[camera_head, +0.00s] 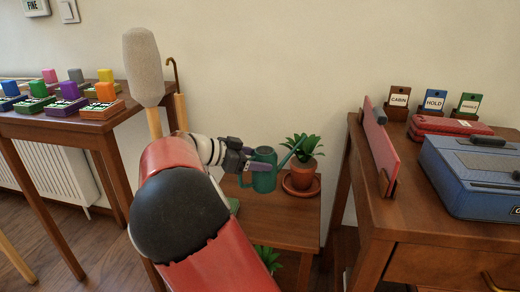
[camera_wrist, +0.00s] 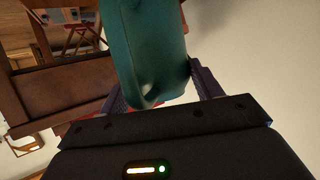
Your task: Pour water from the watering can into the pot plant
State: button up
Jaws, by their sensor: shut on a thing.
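A green watering can (camera_head: 264,172) is held in my gripper (camera_head: 247,162) beside the potted plant, with its spout pointing up and right toward the leaves. In the wrist view the can's green body (camera_wrist: 150,40) fills the space between the two fingers of my gripper (camera_wrist: 152,85). The pot plant (camera_head: 304,165) has green leaves in a terracotta pot on a saucer (camera_head: 301,188), standing on a low wooden table (camera_head: 285,220). The spout tip is close to the leaves; I cannot tell whether it is over the pot. No water is visible.
A wooden desk (camera_head: 395,225) on the right bears a blue case (camera_head: 475,175), a red case (camera_head: 450,126) and an upright red panel (camera_head: 380,145). A table (camera_head: 60,125) on the left holds several coloured blocks. Another green plant (camera_head: 268,256) shows lower down.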

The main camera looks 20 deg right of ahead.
aim_at(253, 174)
jog(key=shift+f+b, duration=1.2)
jog(key=shift+f, duration=1.35)
jog(key=shift+r+p, duration=0.8)
jog(key=shift+r+y+p, duration=1.1)
jog(key=shift+r+p, duration=0.1)
jog(key=shift+p, duration=0.35)
jog(key=shift+r+y+p, duration=0.6)
jog(key=shift+r+p, duration=0.25)
jog(key=shift+r, duration=0.2)
dwell(2.1)
